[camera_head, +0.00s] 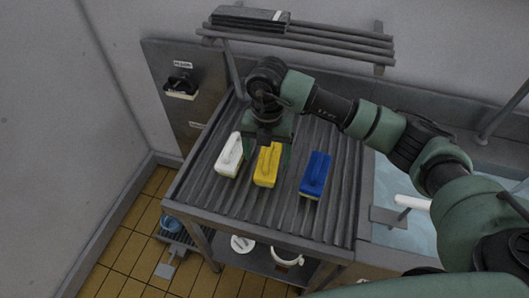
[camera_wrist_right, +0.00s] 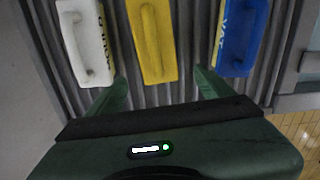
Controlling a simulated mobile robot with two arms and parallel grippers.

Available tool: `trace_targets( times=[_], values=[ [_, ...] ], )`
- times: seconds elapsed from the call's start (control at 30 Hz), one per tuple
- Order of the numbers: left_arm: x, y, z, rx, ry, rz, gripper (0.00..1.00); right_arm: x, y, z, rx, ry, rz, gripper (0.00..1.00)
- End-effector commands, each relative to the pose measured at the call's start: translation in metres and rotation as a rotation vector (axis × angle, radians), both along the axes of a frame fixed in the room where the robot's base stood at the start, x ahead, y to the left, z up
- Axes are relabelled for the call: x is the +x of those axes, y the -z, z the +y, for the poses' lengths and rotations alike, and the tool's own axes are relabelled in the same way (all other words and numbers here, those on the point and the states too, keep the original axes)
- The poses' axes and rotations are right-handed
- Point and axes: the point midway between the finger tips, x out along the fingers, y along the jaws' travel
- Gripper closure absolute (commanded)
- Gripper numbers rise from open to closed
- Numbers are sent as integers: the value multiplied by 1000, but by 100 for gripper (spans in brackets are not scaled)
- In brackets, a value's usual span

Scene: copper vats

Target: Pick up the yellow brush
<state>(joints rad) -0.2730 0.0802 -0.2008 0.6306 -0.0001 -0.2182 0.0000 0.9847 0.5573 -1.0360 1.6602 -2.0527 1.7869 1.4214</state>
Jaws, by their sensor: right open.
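The yellow brush (camera_head: 267,165) lies on a ribbed grey drainboard between a white brush and a blue brush. In the right wrist view the yellow brush (camera_wrist_right: 153,40) is in the middle, ahead of the fingers, with its handle facing up. My right gripper (camera_head: 268,146) is above the drainboard, at the far end of the yellow brush. Its two green fingers (camera_wrist_right: 160,88) are spread apart with nothing between them. The gripper hides a little of the board behind the brush. My left gripper is not in view.
The white brush (camera_head: 229,155) lies close on the left and the blue brush (camera_head: 315,175) on the right, with a wider gap. The ribbed drainboard (camera_head: 335,215) is clear at the front right. A wall rack (camera_head: 320,38) hangs behind; a water-filled sink (camera_head: 405,235) is at right.

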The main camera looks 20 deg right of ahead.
Motion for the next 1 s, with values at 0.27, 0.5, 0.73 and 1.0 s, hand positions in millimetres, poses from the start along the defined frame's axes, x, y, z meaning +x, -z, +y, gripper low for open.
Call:
trace_targets(
  times=[0.27,0.5,0.73,1.0],
  values=[
    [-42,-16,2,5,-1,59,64,1,30,2,-1,0,6,18],
    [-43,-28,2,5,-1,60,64,4,65,3,0,-2,4,18],
    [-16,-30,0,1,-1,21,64,5,70,3,0,-2,0,18],
    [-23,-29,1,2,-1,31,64,5,70,3,0,-2,0,77]
  ],
)
